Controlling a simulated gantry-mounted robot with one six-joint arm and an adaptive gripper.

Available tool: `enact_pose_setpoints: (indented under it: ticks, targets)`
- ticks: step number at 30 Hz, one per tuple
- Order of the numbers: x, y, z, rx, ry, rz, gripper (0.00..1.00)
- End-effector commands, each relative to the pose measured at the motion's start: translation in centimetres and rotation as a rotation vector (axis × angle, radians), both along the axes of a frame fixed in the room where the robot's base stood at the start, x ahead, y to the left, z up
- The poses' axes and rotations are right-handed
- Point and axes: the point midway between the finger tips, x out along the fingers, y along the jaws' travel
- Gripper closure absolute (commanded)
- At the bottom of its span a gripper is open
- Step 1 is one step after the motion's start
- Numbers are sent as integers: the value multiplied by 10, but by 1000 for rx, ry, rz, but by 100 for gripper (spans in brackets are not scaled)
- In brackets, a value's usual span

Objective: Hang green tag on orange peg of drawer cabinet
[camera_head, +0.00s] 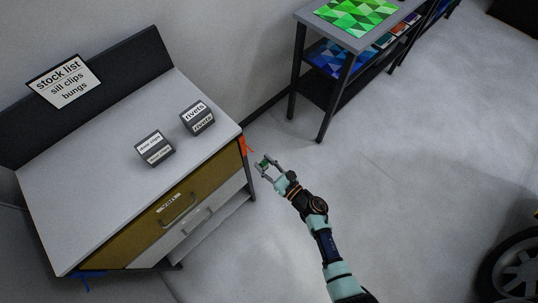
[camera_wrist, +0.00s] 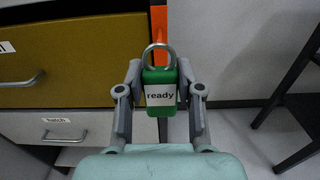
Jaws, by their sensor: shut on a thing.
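The green tag (camera_wrist: 160,77) with a white "ready" label and a metal ring at its top is in my gripper (camera_wrist: 160,100) in the wrist view. The fingers are shut on its sides. In the head view, my gripper (camera_head: 263,166) is beside the cabinet's right front corner with the green tag (camera_head: 264,163) small between its fingers. The drawer cabinet (camera_head: 130,205) has a grey top and an ochre upper drawer. The orange peg (camera_head: 244,147) is at its right front corner. An orange strip (camera_wrist: 159,22) shows behind the ring; whether they touch cannot be told.
Two small labelled boxes (camera_head: 155,149) (camera_head: 197,118) and a stock list sign (camera_head: 63,81) are on the cabinet. A blue peg (camera_head: 92,275) is at its left front corner. A dark-legged table (camera_head: 350,40) stands behind. The floor to the right is open, with a wheel (camera_head: 515,272) at far right.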

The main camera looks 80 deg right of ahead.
Motion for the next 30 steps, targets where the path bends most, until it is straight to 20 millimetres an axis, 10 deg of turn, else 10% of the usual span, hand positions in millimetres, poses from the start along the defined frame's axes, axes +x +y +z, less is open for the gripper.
enact_pose_setpoints:
  ticks: [30]
  targets:
    - [59,-38,-12,-1,-1,1,96]
